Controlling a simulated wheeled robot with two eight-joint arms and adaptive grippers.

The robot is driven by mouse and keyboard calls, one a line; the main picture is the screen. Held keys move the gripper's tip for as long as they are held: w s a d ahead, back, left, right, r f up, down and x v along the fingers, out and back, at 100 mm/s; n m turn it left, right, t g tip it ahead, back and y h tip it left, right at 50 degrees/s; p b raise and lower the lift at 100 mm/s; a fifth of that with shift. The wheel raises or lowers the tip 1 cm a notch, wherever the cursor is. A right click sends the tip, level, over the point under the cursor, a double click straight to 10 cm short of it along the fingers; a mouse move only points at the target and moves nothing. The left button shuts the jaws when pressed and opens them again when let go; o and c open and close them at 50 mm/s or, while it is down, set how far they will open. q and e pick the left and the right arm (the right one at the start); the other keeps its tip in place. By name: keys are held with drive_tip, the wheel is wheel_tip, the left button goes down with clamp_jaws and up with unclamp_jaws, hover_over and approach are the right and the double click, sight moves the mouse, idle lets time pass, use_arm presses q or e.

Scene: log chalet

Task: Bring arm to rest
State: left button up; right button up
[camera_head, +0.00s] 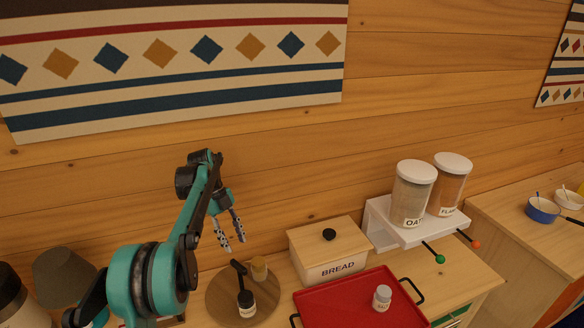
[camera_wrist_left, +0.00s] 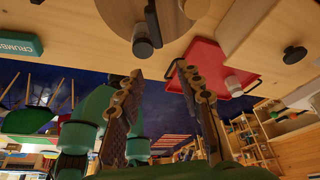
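My left arm comes in from the left in the head view. Its gripper (camera_head: 232,244) hangs in front of the log wall with two patterned fingers apart and nothing between them. It is up above the round wooden board (camera_head: 215,298) and left of the bread box (camera_head: 328,248). In the left wrist view the same fingers (camera_wrist_left: 160,74) are spread and empty, with the counter and the red tray (camera_wrist_left: 206,56) beyond them. My right gripper is not in view.
The red tray (camera_head: 340,310) with a salt shaker (camera_head: 382,297) stands right of the board, which holds a dark-topped shaker (camera_head: 246,302). Oats (camera_head: 412,195) and flour (camera_head: 449,186) jars stand on a white shelf (camera_head: 400,236). A teal crumbs box (camera_wrist_left: 20,45) shows in the wrist view.

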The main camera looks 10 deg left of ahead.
use_arm(q)
drive_tip(key=s+d+r+n+t+y+b, duration=0.15)
drive_tip(key=s+d+n+t+b, duration=0.3)
drive_tip(key=s+d+n, duration=0.6)
drive_tip(key=s+d+f+n+t+y+b, duration=0.2)
drive_tip(key=s+d+f+n+t+b, duration=0.1)
drive_tip(key=s+f+n, duration=0.8)
drive_tip(key=s+n+t+b, duration=0.1)
drive_tip(key=s+n+t, duration=0.1)
drive_tip(key=s, duration=0.1)
drive_tip(key=shift+s, duration=0.35)
